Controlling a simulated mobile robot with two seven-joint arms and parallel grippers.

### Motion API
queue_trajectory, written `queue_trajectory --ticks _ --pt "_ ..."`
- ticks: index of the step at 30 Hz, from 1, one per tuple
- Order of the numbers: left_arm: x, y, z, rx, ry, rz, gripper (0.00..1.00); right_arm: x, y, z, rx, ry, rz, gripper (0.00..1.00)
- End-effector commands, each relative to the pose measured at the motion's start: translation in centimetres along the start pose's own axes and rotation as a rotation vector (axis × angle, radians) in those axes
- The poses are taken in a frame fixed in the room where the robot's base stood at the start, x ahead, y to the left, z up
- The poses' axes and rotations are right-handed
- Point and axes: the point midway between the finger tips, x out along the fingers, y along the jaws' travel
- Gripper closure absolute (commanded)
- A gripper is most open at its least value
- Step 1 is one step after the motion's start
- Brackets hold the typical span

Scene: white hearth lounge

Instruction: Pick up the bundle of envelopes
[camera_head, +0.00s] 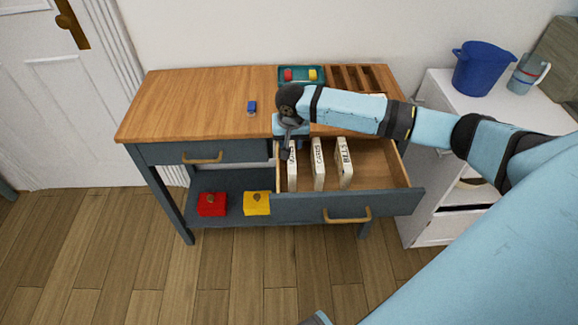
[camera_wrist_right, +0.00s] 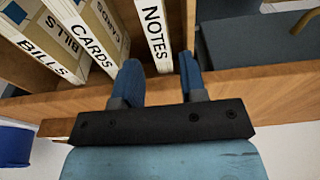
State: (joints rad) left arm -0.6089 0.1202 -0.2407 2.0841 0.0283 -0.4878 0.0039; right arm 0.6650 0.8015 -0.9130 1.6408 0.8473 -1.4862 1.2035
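Three upright labelled paper bundles stand in the open drawer (camera_head: 385,178): NOTES (camera_head: 292,172), CARDS (camera_head: 318,170) and BILLS (camera_head: 344,160). I cannot tell which one the task means. In the right wrist view, NOTES (camera_wrist_right: 153,30) is nearest, with CARDS (camera_wrist_right: 85,42) and BILLS (camera_wrist_right: 42,58) to its left. My right gripper (camera_head: 289,142) is over the drawer's left end, at the NOTES bundle. In the wrist view its open fingers (camera_wrist_right: 160,65) lie either side of the NOTES end, with small gaps. My left gripper is not in view.
The wooden tabletop (camera_head: 200,100) holds a small blue object (camera_head: 252,107), a teal tray (camera_head: 301,67) and a slotted wooden rack (camera_head: 360,77). Red (camera_head: 211,205) and yellow (camera_head: 256,204) boxes sit on the lower shelf. A blue bucket (camera_head: 480,70) stands on the white cabinet at right.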

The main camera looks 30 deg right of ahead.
Motion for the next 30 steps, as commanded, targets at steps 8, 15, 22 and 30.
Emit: queue_trajectory --ticks 8,15,22,30 --pt "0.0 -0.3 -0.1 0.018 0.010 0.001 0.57 3.5 0.0 0.0 -0.001 0.000 -0.001 0.62" --pt "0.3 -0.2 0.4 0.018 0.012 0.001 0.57 6.3 0.3 0.8 -0.002 0.000 0.000 0.62" --pt "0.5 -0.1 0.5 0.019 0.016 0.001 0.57 8.7 0.3 0.9 -0.002 0.001 0.000 0.62" --pt "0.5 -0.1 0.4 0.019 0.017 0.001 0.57 8.8 0.3 0.9 -0.002 0.001 -0.001 0.69"
